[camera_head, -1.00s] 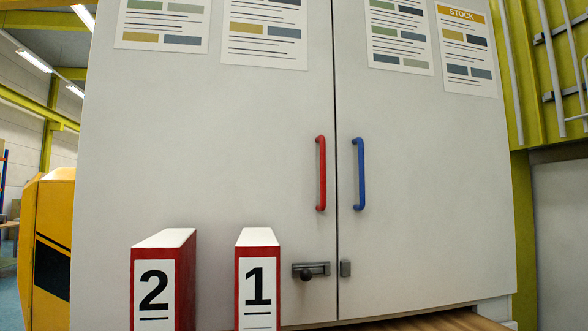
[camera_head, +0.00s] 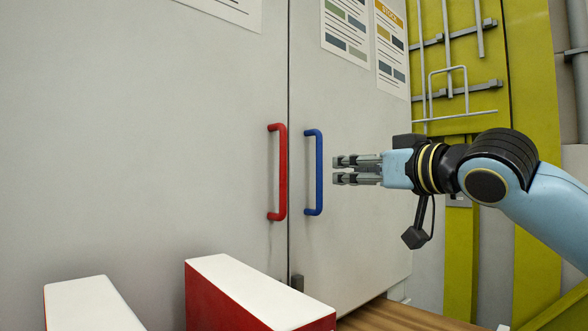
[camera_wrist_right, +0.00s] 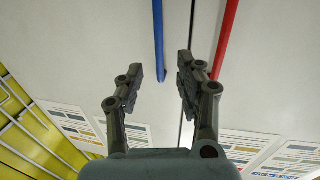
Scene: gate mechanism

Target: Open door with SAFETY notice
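The cabinet has a left door (camera_head: 150,140) and a right door (camera_head: 350,230), both shut. The left door bears a red handle (camera_head: 280,172), the right door a blue handle (camera_head: 316,172). Notices hang high on both doors; one on the right door reads STOCK (camera_head: 390,45). No SAFETY heading is readable. My right gripper (camera_head: 335,170) is open and empty, just right of the blue handle. In the right wrist view the blue handle (camera_wrist_right: 158,40) lines up between the open fingers (camera_wrist_right: 160,78), and the red handle (camera_wrist_right: 226,38) is right of them. My left gripper is out of view.
A wooden surface (camera_head: 390,315) lies below. Yellow-green panels with grey bars (camera_head: 460,60) stand at right.

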